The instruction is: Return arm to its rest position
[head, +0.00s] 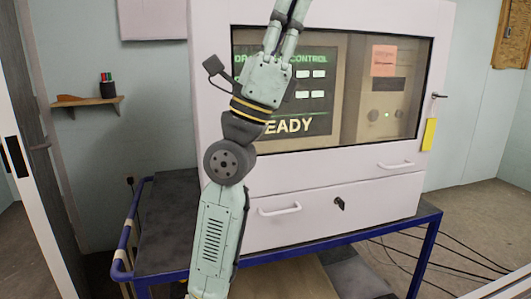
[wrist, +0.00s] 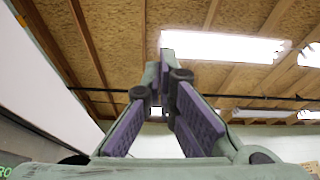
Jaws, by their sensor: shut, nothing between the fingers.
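My gripper (head: 288,22) points up in front of the white cabinet (head: 320,190) in the head view. Its fingertips reach the top edge of that picture. In the wrist view the purple-padded fingers (wrist: 166,82) converge to a point with nothing held between them. They point at the ceiling. My arm rises from the bottom of the head view and covers part of the cabinet's screen.
The cabinet stands on a blue-framed cart (head: 430,232) and has a window, a lit screen (head: 317,88) and drawer handles. A small shelf (head: 88,101) with a dark cup is on the left wall. Cables lie on the floor at right.

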